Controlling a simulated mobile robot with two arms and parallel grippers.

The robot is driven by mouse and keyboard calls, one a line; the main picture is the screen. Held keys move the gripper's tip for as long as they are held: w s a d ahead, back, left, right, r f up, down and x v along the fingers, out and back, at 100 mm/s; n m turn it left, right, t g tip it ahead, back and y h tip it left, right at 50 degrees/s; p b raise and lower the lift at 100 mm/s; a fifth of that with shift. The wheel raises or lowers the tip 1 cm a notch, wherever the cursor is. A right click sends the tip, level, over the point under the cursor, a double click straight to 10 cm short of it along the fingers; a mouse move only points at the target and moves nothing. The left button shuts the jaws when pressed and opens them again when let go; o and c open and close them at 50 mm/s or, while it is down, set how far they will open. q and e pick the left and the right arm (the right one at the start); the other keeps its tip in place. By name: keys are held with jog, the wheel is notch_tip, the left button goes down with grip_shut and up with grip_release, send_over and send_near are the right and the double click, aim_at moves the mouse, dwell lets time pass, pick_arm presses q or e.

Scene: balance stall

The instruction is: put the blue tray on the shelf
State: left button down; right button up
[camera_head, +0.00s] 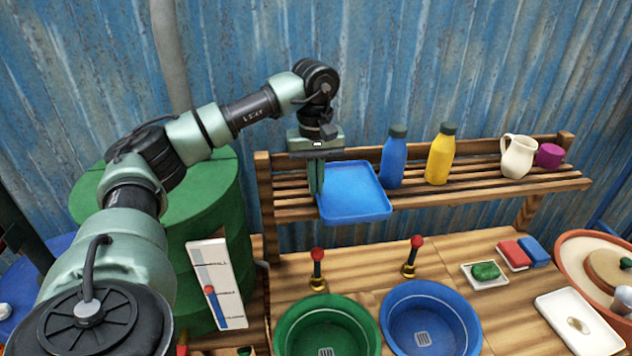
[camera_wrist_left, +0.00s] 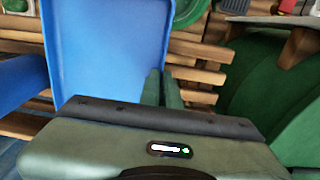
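The blue tray (camera_head: 354,192) lies on the slatted wooden shelf (camera_head: 470,192), at its left end, with its front edge at or slightly past the shelf's front. It looks nearly flat; whether it bears fully on the slats cannot be told. My left gripper (camera_head: 316,180) points down at the tray's left edge. In the left wrist view the fingers (camera_wrist_left: 162,88) are close together with the rim of the tray (camera_wrist_left: 105,50) between them, so the gripper looks shut on that rim. My right gripper is in neither view.
A blue bottle (camera_head: 394,158) stands just right of the tray, then a yellow bottle (camera_head: 440,155), a cream jug (camera_head: 518,156) and a purple mug (camera_head: 550,155). Below are a green basin (camera_head: 290,325), a blue basin (camera_head: 390,318) and two red-knobbed posts. A green drum (camera_head: 215,215) stands left.

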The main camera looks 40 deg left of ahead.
pick_arm(q)
jog(key=shift+f, duration=0.15)
jog(key=c, duration=1.6)
grip_release()
jog(key=shift+c, duration=0.2)
notch_tip(320, 180, up, 7)
jog(key=shift+b, duration=0.65)
notch_tip(320, 180, up, 5)
jog(key=shift+a+r+p, duration=0.1)
jog(key=shift+r+p, duration=0.1)
jog(key=shift+p, duration=0.8)
jog(key=shift+f, duration=0.1)
